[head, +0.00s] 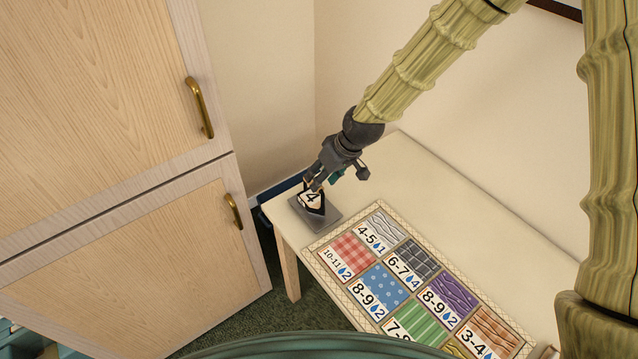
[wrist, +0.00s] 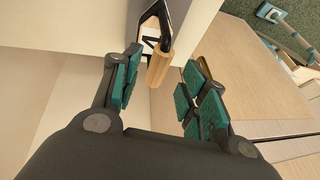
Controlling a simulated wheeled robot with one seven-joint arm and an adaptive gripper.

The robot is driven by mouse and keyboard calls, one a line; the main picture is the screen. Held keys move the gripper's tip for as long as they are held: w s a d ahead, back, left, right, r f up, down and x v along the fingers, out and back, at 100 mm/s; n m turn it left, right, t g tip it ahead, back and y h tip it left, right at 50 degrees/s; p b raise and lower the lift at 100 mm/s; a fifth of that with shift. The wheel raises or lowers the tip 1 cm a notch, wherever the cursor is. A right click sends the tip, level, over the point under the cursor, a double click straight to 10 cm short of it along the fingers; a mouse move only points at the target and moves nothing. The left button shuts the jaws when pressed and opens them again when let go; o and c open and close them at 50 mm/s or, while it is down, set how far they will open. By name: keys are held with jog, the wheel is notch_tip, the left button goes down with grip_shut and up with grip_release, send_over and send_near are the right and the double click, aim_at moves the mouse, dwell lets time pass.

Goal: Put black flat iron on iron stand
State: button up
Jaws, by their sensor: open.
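The black flat iron (head: 312,201) is at the table's far left corner, with a pale face marked "4". It appears to rest on a flat grey plate (head: 325,222), which looks like the iron stand. My gripper (head: 322,182) is open just above and beside the iron, partly covering it. In the wrist view, the iron's black bracket and wooden handle (wrist: 160,70) show between the open fingers of my gripper (wrist: 165,66), nearer the left finger. I see no grip on the handle. Whether a finger touches it I cannot tell.
The cream table (head: 430,182) also holds a patterned board (head: 385,285) with fabric squares and numbers, to the right of the plate. A wooden cabinet (head: 110,120) with brass handles stands at left. The wall is close behind. The table's back strip is clear.

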jog(key=b+v, duration=0.1)
jog(key=v, duration=0.5)
jog(key=shift+d+r, duration=0.2)
jog(key=shift+r, duration=0.2)
jog(key=shift+s+d, duration=0.1)
